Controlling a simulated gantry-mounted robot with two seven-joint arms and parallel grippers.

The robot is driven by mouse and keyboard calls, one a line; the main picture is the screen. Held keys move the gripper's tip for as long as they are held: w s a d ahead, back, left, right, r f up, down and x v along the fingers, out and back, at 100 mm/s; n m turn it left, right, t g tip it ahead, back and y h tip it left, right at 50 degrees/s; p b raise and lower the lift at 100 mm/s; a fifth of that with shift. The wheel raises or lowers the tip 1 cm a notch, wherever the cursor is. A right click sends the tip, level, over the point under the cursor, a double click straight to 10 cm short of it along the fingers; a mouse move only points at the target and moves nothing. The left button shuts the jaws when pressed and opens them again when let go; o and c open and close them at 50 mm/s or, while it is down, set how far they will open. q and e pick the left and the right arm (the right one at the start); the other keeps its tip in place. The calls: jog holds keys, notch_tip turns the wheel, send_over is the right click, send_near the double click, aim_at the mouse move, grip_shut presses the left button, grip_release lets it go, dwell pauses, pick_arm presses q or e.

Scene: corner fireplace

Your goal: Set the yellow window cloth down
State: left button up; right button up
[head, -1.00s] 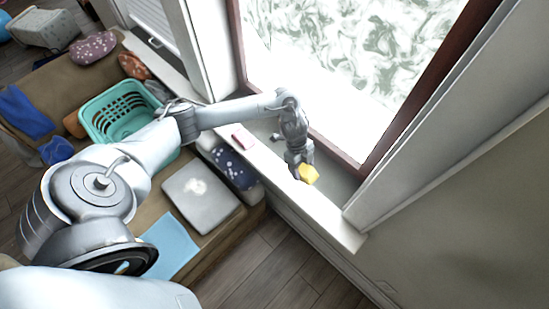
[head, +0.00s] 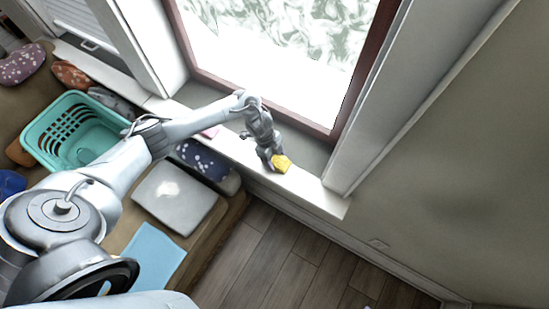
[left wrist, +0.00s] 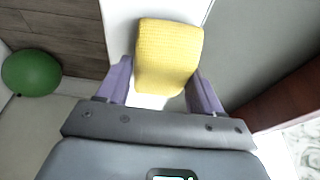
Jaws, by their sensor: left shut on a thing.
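The yellow window cloth (head: 283,163) is a small folded block in the head view, at the tip of my left gripper (head: 272,160). It is over the white window sill (head: 318,192). The left wrist view shows the cloth (left wrist: 169,56) large, between the two purple fingers of the left gripper (left wrist: 165,88), which is shut on it. The white sill shows behind the cloth there. I cannot tell whether the cloth touches the sill. My right gripper is not in view.
The window frame (head: 318,130) rises behind the sill. A small pink item (head: 210,132) lies on the sill to the left. Below are a bench with a teal basket (head: 45,140), a grey cushion (head: 172,205) and a light blue cloth (head: 155,256). A green ball (left wrist: 31,73) is on the floor.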

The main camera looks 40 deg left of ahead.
pick_arm(q)
jog(key=shift+f, duration=0.2)
jog(key=shift+f, duration=0.15)
jog(key=o, duration=1)
